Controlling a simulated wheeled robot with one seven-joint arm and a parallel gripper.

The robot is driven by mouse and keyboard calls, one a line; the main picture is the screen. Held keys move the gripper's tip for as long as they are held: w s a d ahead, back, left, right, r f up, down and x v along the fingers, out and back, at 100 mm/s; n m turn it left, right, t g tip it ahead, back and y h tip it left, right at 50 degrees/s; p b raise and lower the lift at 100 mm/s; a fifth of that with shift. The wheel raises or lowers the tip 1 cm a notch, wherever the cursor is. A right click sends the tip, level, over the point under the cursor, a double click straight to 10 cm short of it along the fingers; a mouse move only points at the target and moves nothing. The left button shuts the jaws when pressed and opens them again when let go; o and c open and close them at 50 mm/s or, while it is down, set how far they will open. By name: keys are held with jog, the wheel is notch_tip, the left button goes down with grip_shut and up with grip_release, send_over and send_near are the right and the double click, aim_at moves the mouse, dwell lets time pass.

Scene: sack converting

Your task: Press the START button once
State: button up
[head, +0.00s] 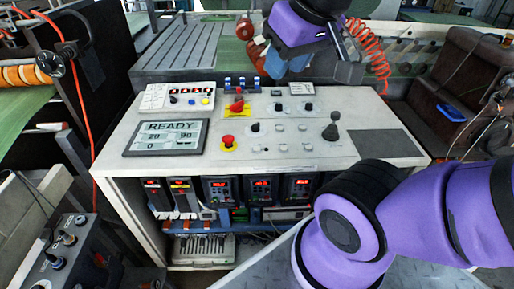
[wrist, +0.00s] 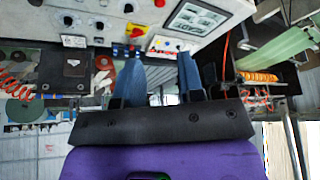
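The control desk (head: 300,105) has a small white button box (head: 178,97) at its back left, with a row of red lights or buttons, a dark knob, a blue button and a yellow button. Its lettering is too small to read, so I cannot tell which button is START. The box also shows in the wrist view (wrist: 170,45). A display (head: 166,137) reads READY. My gripper (wrist: 160,56) has two blue fingers spread apart with nothing between them.
A black joystick (head: 331,128) rises at the right. Orange coiled hose (head: 372,50) hangs behind the desk. The desk's front right is clear.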

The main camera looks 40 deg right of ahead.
grip_shut()
dwell(1.5)
